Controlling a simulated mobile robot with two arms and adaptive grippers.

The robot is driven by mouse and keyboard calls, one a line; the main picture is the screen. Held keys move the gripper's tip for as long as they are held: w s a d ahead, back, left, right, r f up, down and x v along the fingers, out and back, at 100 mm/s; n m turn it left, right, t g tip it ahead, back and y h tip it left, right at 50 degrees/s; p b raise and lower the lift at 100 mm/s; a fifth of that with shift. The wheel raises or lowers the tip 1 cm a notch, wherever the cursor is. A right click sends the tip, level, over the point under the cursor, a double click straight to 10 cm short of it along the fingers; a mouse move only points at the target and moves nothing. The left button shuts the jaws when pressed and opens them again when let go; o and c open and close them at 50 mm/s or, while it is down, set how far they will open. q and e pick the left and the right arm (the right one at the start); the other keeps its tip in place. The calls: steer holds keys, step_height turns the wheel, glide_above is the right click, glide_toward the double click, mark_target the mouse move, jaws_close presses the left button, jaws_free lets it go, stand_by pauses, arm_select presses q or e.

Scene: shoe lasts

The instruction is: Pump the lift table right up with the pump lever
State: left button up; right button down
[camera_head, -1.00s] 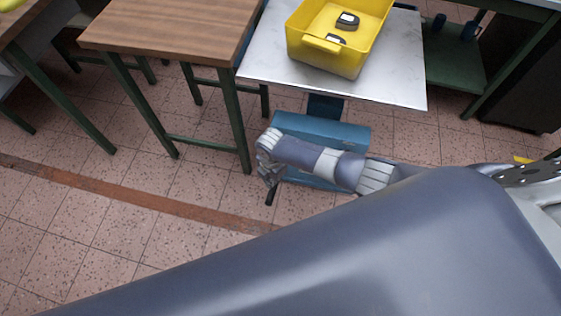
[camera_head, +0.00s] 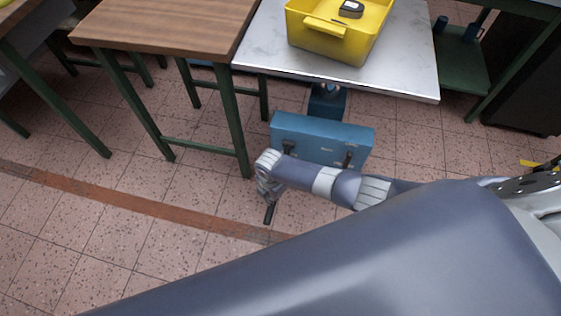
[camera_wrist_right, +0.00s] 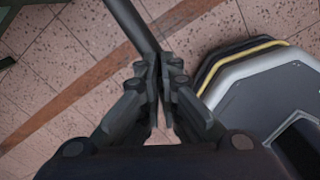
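The lift table has a pale metal top (camera_head: 400,72) that stands raised on a blue post above a blue base (camera_head: 325,130). A yellow crate (camera_head: 330,42) sits on the top. My right gripper (camera_head: 267,192) is low in front of the base, left of its middle. The dark pump lever (camera_head: 269,214) sticks out below it. In the right wrist view, the fingers of my right gripper (camera_wrist_right: 164,75) are closed around the dark lever bar (camera_wrist_right: 132,22). Where the lever joins the base is hidden by my arm. My left gripper is not in view.
A wooden-topped table (camera_head: 165,22) with green legs stands close on the left of the lift table. A green-framed bench (camera_head: 465,65) is at the right. A dark shoe last (camera_head: 351,9) lies in the crate. The tiled floor (camera_head: 140,225) in front is clear.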

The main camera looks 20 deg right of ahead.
mark_target(275, 203)
steer(key=shift+s+d+f, duration=0.35)
steer(key=shift+s+d, duration=0.05)
steer(key=shift+d, duration=0.1)
step_height(275, 203, down, 2)
steer(key=shift+s+a+f+b, duration=0.1)
steer(key=shift+b, duration=1)
step_height(275, 203, up, 14)
steer(key=w+p, duration=0.2)
steer(key=p, duration=0.9)
steer(key=shift+w+d+f, duration=0.2)
steer(key=shift+w+d, duration=0.1)
steer(key=shift+d, duration=0.05)
steer(key=shift+f, duration=0.1)
